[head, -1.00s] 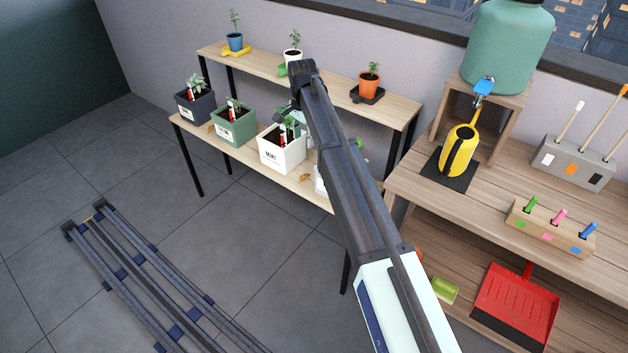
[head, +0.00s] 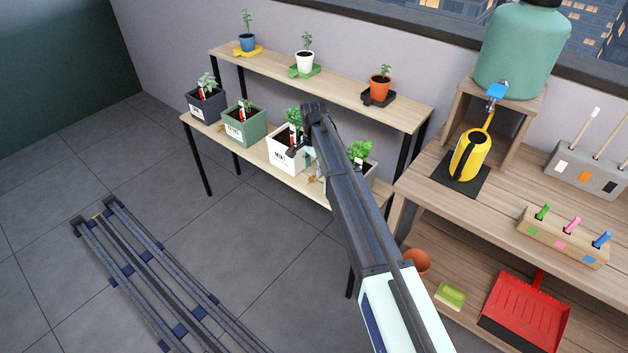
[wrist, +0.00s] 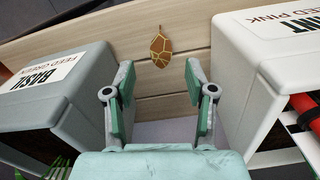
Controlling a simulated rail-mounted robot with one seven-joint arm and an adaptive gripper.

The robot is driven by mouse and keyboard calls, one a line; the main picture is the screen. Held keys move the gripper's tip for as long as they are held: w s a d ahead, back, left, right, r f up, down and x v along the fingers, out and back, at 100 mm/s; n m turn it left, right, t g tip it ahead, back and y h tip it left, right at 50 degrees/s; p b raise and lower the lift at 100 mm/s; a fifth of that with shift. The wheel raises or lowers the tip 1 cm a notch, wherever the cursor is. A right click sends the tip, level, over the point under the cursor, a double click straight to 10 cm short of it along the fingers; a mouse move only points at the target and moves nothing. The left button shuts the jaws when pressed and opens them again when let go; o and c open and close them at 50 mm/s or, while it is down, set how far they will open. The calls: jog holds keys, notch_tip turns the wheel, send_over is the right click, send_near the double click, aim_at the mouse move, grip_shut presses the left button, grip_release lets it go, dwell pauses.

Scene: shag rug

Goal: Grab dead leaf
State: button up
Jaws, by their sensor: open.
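A dry brown leaf (wrist: 160,47) lies on the light wooden shelf, between two planter boxes, in the wrist view. My gripper (wrist: 159,82) is open and empty, its two green-padded fingers spread apart. The leaf shows just beyond the fingertips, centred on the gap between them and not between the pads. In the head view my gripper (head: 308,152) is low beside the white MINT planter, partly hidden by my arm.
The grey BASIL box (wrist: 60,95) stands close on the left and the white MINT box (wrist: 240,75) close on the right in the wrist view. In the head view, small pots stand on the upper shelf (head: 340,86) above. A green planter (head: 243,128) is farther left.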

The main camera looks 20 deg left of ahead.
aim_at(314, 178)
jog(key=f, duration=0.4)
jog(key=shift+w+f, duration=0.2)
jog(key=c, duration=0.8)
jog(key=shift+r, duration=0.15)
